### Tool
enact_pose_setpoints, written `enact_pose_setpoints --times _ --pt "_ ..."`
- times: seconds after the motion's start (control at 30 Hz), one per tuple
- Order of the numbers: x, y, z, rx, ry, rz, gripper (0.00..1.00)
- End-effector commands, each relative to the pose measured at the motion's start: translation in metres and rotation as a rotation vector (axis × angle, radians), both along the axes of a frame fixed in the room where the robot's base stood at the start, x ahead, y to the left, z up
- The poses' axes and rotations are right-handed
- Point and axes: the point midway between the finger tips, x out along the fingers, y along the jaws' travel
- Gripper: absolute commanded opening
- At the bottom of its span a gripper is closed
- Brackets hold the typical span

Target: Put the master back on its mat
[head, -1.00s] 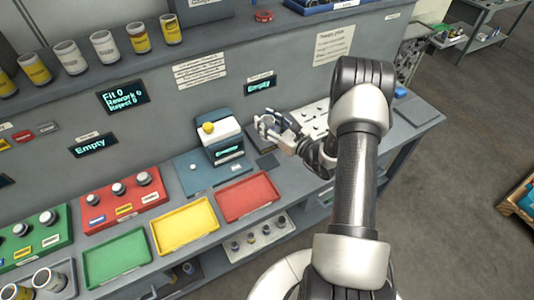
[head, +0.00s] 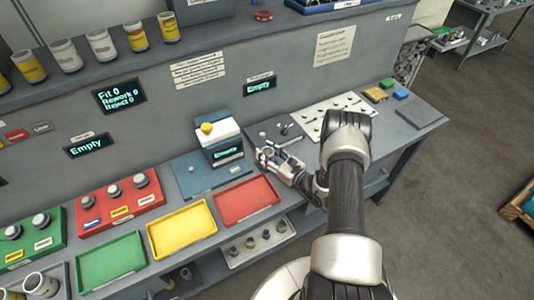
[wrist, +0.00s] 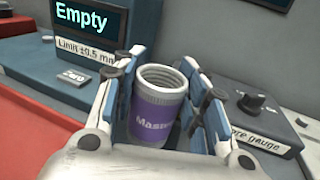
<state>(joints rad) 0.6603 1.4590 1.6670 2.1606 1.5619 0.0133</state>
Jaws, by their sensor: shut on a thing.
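The master (wrist: 158,104) is a grey, open-topped threaded cylinder with a purple label, upright in the wrist view. My gripper (wrist: 165,110) is shut on it, with blue-padded fingers on both sides. In the head view my gripper (head: 268,157) is low over the bench, just right of the white-topped gauge (head: 218,140). The master is too small there to make out clearly. I cannot pick out its mat for certain; the bench beneath my gripper is hidden. Whether the master touches anything below is hidden too.
A grey gauge box with a black knob (wrist: 252,103) stands close behind my gripper. A red tray (head: 246,200) lies in front and to the left, beside a yellow tray (head: 182,228). A white pegged board (head: 335,112) and a dark flat pad (head: 421,117) lie to the right.

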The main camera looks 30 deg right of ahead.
Motion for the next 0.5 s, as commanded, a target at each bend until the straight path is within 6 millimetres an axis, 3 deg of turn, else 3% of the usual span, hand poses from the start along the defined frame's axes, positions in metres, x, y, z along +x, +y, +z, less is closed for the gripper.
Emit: enact_pose_setpoints --times 0.3,0.33,0.5 --pt "0.0004 -0.0004 -0.0021 -0.001 -0.003 0.000 0.00" --pt "0.0001 -0.0001 -0.0018 0.000 -0.001 0.000 0.40" --pt "0.0002 -0.0002 -0.0011 0.000 -0.001 0.000 0.51"
